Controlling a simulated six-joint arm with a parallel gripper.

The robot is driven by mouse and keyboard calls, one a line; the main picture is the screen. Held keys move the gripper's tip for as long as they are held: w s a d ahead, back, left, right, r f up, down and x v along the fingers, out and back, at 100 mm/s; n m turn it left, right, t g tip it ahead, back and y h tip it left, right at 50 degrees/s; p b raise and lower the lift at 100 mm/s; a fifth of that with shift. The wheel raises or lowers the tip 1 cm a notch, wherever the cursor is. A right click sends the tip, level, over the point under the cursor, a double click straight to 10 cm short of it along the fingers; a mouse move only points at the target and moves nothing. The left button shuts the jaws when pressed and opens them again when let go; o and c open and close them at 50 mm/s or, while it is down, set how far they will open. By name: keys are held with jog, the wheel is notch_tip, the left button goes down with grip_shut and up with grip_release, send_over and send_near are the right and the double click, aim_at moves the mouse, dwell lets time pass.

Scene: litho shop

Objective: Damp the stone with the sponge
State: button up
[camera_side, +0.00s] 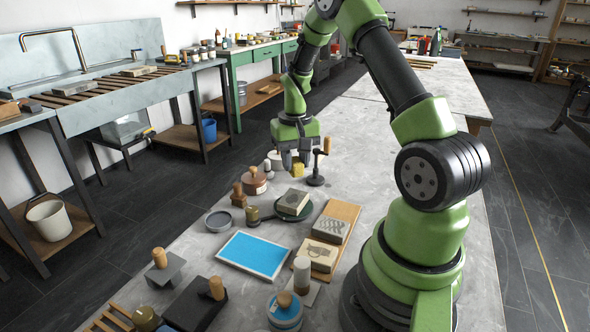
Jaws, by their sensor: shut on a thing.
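My gripper (295,158) points down over the table, behind the group of tools. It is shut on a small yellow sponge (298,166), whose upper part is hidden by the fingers. A third stone block (293,200) sits on a dark round plate (299,213). I cannot tell which of these is the stone to damp. The sponge is apart from all of them, farther back.
A blue panel with a pale rim (254,255) lies left of the wooden board (344,212). A dark stand with a wooden handle (316,172) is close to my gripper's right. A round grey dish (218,220) and wood-knobbed tools (254,182) stand at left.

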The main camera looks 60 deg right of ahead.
jog(key=shift+r, duration=1.65)
